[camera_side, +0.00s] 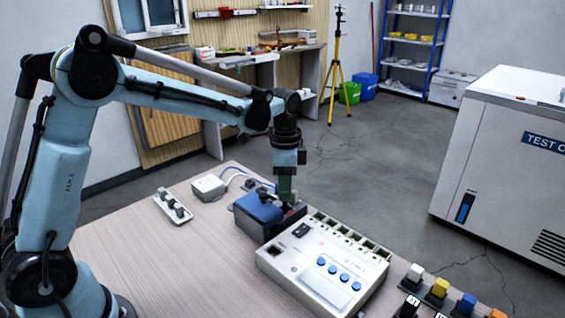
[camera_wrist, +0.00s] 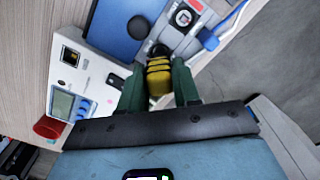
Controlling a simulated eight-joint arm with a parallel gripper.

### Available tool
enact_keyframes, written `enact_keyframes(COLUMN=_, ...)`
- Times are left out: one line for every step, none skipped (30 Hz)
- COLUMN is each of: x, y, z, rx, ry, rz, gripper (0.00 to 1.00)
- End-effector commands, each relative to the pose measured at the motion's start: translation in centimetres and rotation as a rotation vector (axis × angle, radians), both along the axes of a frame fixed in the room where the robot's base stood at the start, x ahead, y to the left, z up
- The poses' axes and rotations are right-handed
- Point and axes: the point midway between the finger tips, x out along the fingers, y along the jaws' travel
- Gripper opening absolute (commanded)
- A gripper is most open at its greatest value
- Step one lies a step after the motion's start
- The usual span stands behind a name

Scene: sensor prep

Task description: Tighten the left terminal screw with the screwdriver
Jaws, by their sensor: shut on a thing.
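My gripper (camera_wrist: 158,82) is shut on the screwdriver (camera_wrist: 158,76), whose yellow and black banded handle sits between the two green fingers in the wrist view. The screwdriver's dark lower end points at a grey unit (camera_wrist: 171,36) beside a blue block (camera_wrist: 118,24). I cannot tell whether its tip touches anything. In the side view my gripper (camera_side: 286,190) points down over the blue block (camera_side: 258,207), just behind the white instrument (camera_side: 318,268). The screwdriver is hard to make out there. The left terminal screw cannot be made out in either view; a round dark fitting (camera_wrist: 184,18) shows on the grey unit.
The white instrument with blue buttons stands close in front of my gripper. A small white box (camera_side: 209,187) with a cable and a grey rack (camera_side: 173,206) are at the left. Coloured blocks (camera_side: 437,290) line the right edge. The table's (camera_side: 170,265) left front is clear.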

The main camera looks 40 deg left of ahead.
Motion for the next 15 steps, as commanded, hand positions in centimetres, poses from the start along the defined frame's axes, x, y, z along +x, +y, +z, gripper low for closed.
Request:
enact_keyframes(x=-0.01, y=-0.02, z=-0.01, rx=-0.001, ry=0.001, rz=-0.062, gripper=0.05)
enact_keyframes(x=-0.01, y=-0.02, z=-0.01, rx=-0.001, ry=0.001, rz=-0.101, gripper=0.05)
enact_keyframes(x=-0.01, y=-0.02, z=-0.01, rx=-0.001, ry=0.001, rz=-0.153, gripper=0.05)
enact_keyframes(x=-0.01, y=-0.02, z=-0.02, rx=-0.001, ry=0.001, rz=-0.192, gripper=0.05)
enact_keyframes(x=-0.01, y=-0.02, z=-0.02, rx=-0.001, ry=0.001, rz=-0.232, gripper=0.05)
enact_keyframes(x=-0.01, y=-0.02, z=-0.02, rx=-0.001, ry=0.001, rz=-0.283, gripper=0.05)
enact_keyframes(x=-0.01, y=-0.02, z=-0.02, rx=-0.001, ry=0.001, rz=-0.323, gripper=0.05)
enact_keyframes(x=-0.01, y=-0.02, z=-0.02, rx=-0.001, ry=0.001, rz=-0.361, gripper=0.05)
enact_keyframes(x=-0.01, y=-0.02, z=-0.02, rx=-0.001, ry=0.001, rz=-0.414, gripper=0.05)
enact_keyframes(x=-0.01, y=-0.03, z=-0.03, rx=-0.001, ry=0.001, rz=-0.453, gripper=0.05)
enact_keyframes(x=-0.01, y=-0.03, z=-0.03, rx=-0.001, ry=0.001, rz=-0.491, gripper=0.05)
enact_keyframes(x=-0.01, y=-0.03, z=-0.03, rx=-0.001, ry=0.001, rz=-0.544, gripper=0.05)
enact_keyframes(x=-0.01, y=-0.03, z=-0.03, rx=-0.001, ry=0.001, rz=-0.583, gripper=0.05)
enact_keyframes(x=-0.01, y=-0.04, z=-0.03, rx=-0.001, ry=0.0, rz=-0.621, gripper=0.05)
enact_keyframes(x=-0.01, y=-0.04, z=-0.03, rx=-0.001, ry=0.0, rz=-0.673, gripper=0.05)
